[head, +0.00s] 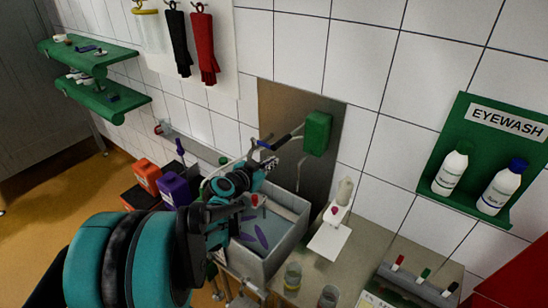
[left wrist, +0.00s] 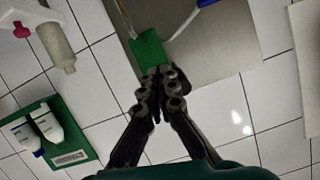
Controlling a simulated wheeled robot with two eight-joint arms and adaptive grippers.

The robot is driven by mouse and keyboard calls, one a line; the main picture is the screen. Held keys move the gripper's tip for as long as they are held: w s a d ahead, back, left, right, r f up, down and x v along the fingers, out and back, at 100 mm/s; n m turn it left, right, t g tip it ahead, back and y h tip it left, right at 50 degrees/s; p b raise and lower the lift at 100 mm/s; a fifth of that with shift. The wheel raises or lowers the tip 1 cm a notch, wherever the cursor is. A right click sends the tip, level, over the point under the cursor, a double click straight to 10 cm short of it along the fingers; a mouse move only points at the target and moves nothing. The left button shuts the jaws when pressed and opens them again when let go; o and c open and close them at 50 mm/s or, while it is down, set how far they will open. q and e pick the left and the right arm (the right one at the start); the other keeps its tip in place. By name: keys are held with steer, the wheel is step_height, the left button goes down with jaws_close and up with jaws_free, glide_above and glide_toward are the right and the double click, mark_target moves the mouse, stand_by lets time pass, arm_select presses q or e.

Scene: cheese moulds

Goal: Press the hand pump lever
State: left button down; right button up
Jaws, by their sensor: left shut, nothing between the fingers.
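The hand pump has a green box-shaped body (head: 317,133) on a metal plate on the tiled wall. My left gripper (head: 262,166) is shut and empty, below and left of the green body, near the lever's grip. In the left wrist view, the shut fingertips (left wrist: 161,74) overlap the lower edge of the green body (left wrist: 150,50); I cannot tell whether they touch it. The blue part of the lever (left wrist: 188,20) shows at the top edge there. My right gripper is not seen.
A grey sink (head: 283,262) lies below the pump, partly hidden by my left arm. An eyewash station (head: 500,118) hangs at right. Orange (head: 147,175) and purple (head: 175,190) boxes stand at left.

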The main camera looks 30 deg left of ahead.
arm_select(q)
steer(key=s, duration=0.2)
steer(key=s+f, duration=0.1)
steer(key=s, duration=0.2)
steer(key=shift+a+f, duration=0.15)
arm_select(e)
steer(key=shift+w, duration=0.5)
arm_select(q)
steer(key=shift+s, duration=0.15)
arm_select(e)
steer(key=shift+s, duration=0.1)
